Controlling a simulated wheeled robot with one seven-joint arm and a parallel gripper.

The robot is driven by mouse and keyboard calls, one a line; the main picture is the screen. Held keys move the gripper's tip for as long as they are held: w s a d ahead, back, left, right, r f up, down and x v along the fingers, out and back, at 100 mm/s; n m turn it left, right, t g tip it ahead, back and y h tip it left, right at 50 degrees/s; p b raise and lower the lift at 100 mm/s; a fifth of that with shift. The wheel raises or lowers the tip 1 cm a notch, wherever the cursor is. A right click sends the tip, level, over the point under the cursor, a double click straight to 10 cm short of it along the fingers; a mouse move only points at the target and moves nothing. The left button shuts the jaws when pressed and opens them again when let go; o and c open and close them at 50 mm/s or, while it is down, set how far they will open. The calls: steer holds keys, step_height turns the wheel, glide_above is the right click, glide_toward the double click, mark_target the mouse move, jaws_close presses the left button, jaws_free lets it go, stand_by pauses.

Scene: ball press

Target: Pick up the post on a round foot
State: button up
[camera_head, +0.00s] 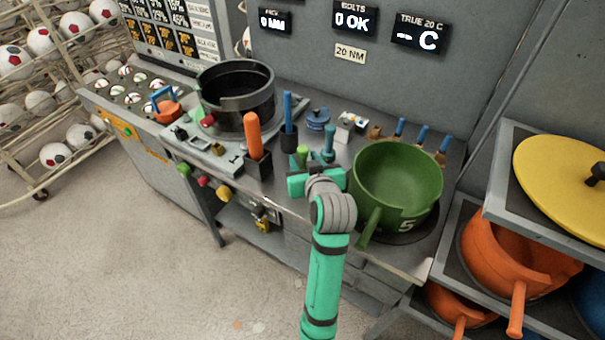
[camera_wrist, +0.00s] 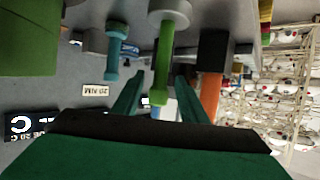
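A light green post (camera_wrist: 163,60) on a pale round foot (camera_wrist: 170,8) hangs upside down in the inverted wrist view. In the head view its top (camera_head: 302,154) shows just beyond my gripper, and its foot is hidden. A teal post (camera_head: 329,141) on a wider round base stands to its right; it also shows in the wrist view (camera_wrist: 116,46). My gripper (camera_wrist: 159,76) is open, its two fingers on either side of the green post, with gaps visible. In the head view my gripper (camera_head: 306,184) hides its own fingertips.
An orange-handled tool in a black holder (camera_head: 258,168) stands close left. A blue stick (camera_head: 288,120) is behind. A green pot (camera_head: 397,184) sits close right, its handle towards the bench front. A black ring (camera_head: 236,94) stands at the back left.

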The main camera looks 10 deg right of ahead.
steer(key=shift+x, duration=1.05)
jaws_close()
steer(key=shift+r, duration=0.1)
